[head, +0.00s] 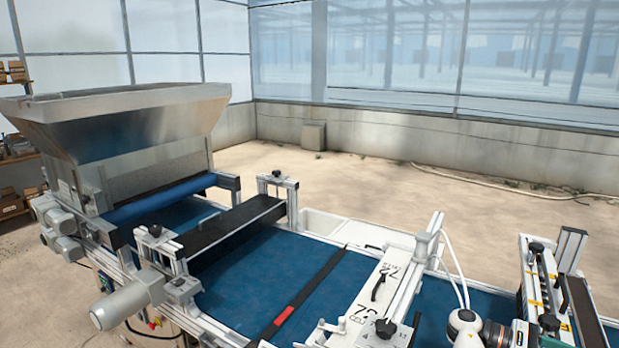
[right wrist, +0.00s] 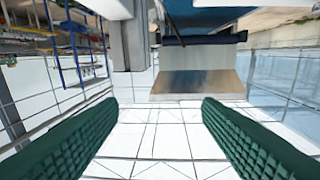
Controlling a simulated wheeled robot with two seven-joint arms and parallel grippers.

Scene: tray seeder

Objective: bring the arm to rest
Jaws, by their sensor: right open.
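My right gripper (right wrist: 160,104) shows in the right wrist view as two green ribbed fingers, spread wide apart. Nothing is between them, only the pale glass wall far behind. The tray seeder's metal hopper (right wrist: 197,82) appears upside down beyond the fingertips, and the fingers are clear of it. In the head view the hopper (head: 120,110) stands at the left, over the blue conveyor belt (head: 245,270). I cannot make out either gripper in the head view. My left gripper is in neither view.
A black crossbar (head: 235,230) and a white labelled bridge (head: 375,295) span the belt. A grey motor (head: 130,300) juts out at the near left. Another frame (head: 560,285) stands at the right. The sandy floor (head: 350,185) behind the machine is mostly open.

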